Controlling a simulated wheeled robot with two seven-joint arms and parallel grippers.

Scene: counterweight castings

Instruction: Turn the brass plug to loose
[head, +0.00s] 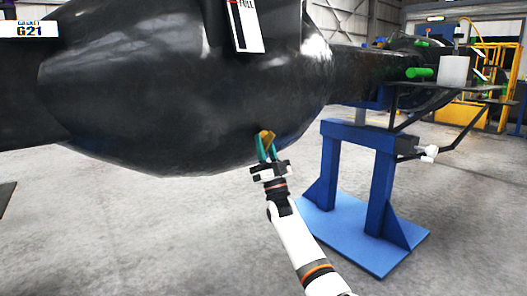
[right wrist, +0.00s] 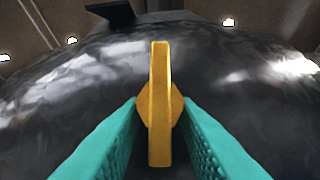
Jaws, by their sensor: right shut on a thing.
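The brass plug (head: 266,135) sits on the lower right side of the big dark casting (head: 150,95) in the head view. In the right wrist view the brass plug (right wrist: 160,85) shows a flat, upright bar handle in front of a wider hexagonal body. My right gripper (head: 266,147), with teal fingers, reaches up from below and is shut on the plug, one finger on each side. The fingers (right wrist: 159,112) also show in the right wrist view, where the exact contact is hard to see. My left gripper is not in view.
A blue stand (head: 352,133) on a blue base plate is right of my right arm. A white tag (head: 247,28) reading FULL hangs on the casting.

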